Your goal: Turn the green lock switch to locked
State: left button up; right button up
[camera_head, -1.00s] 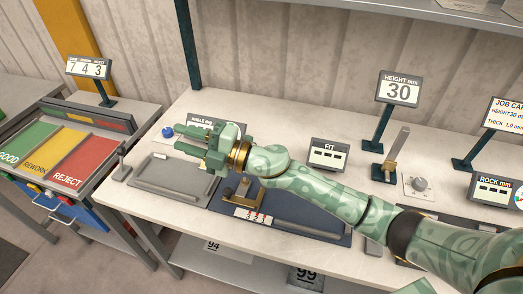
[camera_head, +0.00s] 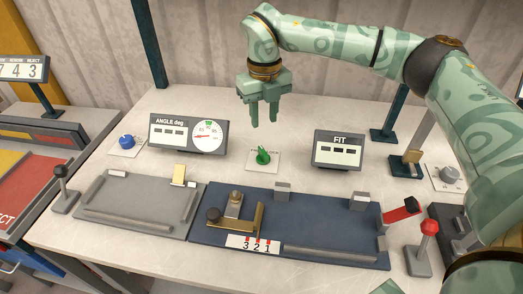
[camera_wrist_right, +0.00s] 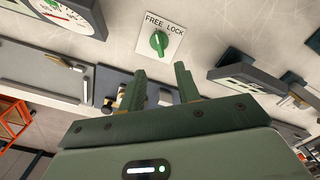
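The green lock switch (camera_head: 263,156) is a small green knob on a white plate at the back middle of the bench. In the right wrist view the switch (camera_wrist_right: 159,41) sits on a plate (camera_wrist_right: 160,22) marked FREE and LOCK, and its pointer stands roughly upright in that picture. My right gripper (camera_head: 264,122) points down above and a little behind the knob, apart from it. In the right wrist view its two fingers (camera_wrist_right: 160,85) are spread with nothing between them. My left gripper is not in view.
The ANGLE display (camera_head: 188,134) stands left of the switch and the FIT display (camera_head: 338,150) right of it. A blue knob (camera_head: 127,141) is at the far left. In front lie a grey tray (camera_head: 140,215) and a dark blue fixture plate (camera_head: 300,235).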

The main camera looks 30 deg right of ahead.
aim_at(264, 151)
notch_tip(264, 151, down, 11)
jog(key=b, duration=0.2)
jog(key=shift+f+b, duration=0.2)
jog(key=shift+b, duration=0.1)
grip_shut()
